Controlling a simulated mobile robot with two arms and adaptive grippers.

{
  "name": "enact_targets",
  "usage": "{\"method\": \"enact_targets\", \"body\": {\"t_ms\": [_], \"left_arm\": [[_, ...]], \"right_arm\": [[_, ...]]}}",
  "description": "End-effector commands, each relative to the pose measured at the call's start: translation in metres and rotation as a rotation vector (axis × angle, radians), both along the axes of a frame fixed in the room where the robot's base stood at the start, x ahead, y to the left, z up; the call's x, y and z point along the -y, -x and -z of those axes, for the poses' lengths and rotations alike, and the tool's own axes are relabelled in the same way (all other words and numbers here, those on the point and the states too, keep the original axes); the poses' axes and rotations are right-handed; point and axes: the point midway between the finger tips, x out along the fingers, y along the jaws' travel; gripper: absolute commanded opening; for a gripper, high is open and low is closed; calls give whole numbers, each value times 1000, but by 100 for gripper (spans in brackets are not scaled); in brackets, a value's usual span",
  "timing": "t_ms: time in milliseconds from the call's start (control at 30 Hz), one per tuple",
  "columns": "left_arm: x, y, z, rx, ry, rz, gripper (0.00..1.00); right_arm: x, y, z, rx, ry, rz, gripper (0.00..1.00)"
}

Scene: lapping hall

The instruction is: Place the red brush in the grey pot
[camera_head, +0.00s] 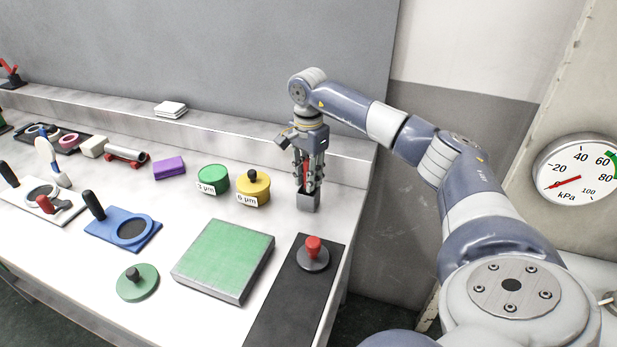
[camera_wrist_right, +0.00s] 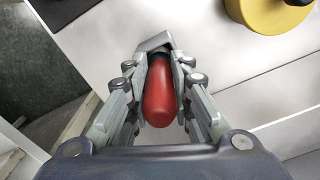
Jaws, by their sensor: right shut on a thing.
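My right gripper (camera_head: 308,180) is shut on the red brush (camera_head: 309,186), near the back right of the bench. The brush points down between the fingers. Its rounded red handle (camera_wrist_right: 160,95) faces the camera in the right wrist view. The small grey pot (camera_head: 307,203) stands directly below the fingers, and part of its grey rim (camera_wrist_right: 152,41) shows beyond the handle in the wrist view. The brush's lower end is at the pot's mouth and looks inside it, but the bristles are hidden. My left gripper is not in view.
Yellow (camera_head: 253,190) and green (camera_head: 213,179) labelled tins stand left of the pot. A dark strip with a red-knobbed disc (camera_head: 313,256) lies in front, beside a green-topped plate (camera_head: 225,255). The bench's right edge is close; a raised ledge (camera_head: 230,131) runs behind.

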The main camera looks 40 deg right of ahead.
Motion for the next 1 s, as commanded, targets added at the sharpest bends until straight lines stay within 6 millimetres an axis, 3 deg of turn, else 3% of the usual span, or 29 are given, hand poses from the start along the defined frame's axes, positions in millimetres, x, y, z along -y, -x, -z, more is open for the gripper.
{"method": "enact_targets", "body": {"t_ms": [400,433,500,833,1000], "left_arm": [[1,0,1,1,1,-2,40],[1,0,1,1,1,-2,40],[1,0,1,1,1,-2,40],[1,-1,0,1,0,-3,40],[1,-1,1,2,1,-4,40]], "right_arm": [[0,0,11,0,0,-1,0],[0,0,10,1,0,-1,25],[0,0,10,1,0,-1,41],[0,0,9,1,0,-1,41],[0,-1,-7,5,0,-1,41]]}}
